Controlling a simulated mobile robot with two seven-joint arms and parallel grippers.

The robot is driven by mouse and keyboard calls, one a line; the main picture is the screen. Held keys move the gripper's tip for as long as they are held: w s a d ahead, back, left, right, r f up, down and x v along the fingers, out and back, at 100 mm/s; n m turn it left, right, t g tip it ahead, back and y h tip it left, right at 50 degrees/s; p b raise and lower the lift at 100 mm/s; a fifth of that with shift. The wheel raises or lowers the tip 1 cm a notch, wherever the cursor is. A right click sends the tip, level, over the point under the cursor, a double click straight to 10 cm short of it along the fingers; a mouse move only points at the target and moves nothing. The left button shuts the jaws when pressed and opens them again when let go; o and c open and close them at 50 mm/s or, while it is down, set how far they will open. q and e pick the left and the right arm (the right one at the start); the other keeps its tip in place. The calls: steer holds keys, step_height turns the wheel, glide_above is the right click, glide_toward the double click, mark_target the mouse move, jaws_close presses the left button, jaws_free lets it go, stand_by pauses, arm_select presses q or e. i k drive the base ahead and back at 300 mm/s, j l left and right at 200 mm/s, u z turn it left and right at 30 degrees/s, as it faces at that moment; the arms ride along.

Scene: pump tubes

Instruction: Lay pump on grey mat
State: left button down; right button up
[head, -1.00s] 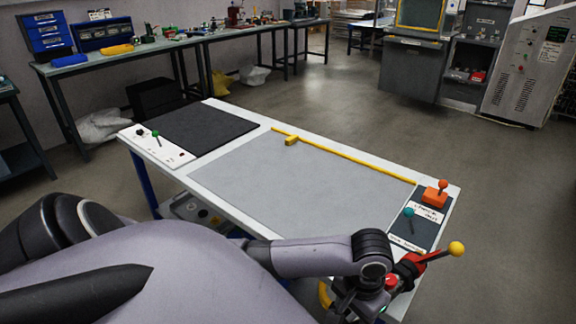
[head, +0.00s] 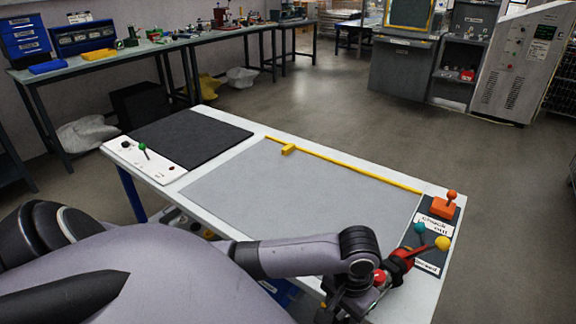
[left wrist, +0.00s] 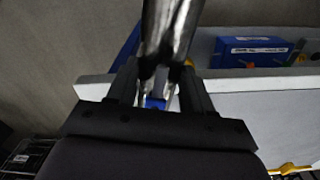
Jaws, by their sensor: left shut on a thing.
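The large light grey mat (head: 300,190) lies bare on the white table. My left gripper (head: 375,281) is at the table's front right, beyond the mat's near right corner. In the left wrist view, the left gripper (left wrist: 158,98) is shut on a shiny dark metallic piece, seemingly the pump's body (left wrist: 170,35). Most of the pump is hidden in the head view. My right gripper is not in view.
A black mat (head: 180,135) and a white panel with a green-ball lever (head: 143,150) lie at the table's left. A yellow bar (head: 345,170) runs along the back. At right, a dark labelled strip holds an orange block (head: 444,207) and a teal ball (head: 419,229).

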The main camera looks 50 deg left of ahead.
mark_target(290, 203)
steer(key=i+j, duration=0.1)
steer(key=j, duration=0.55)
steer(key=i+j, duration=0.1)
steer(key=j, duration=0.6)
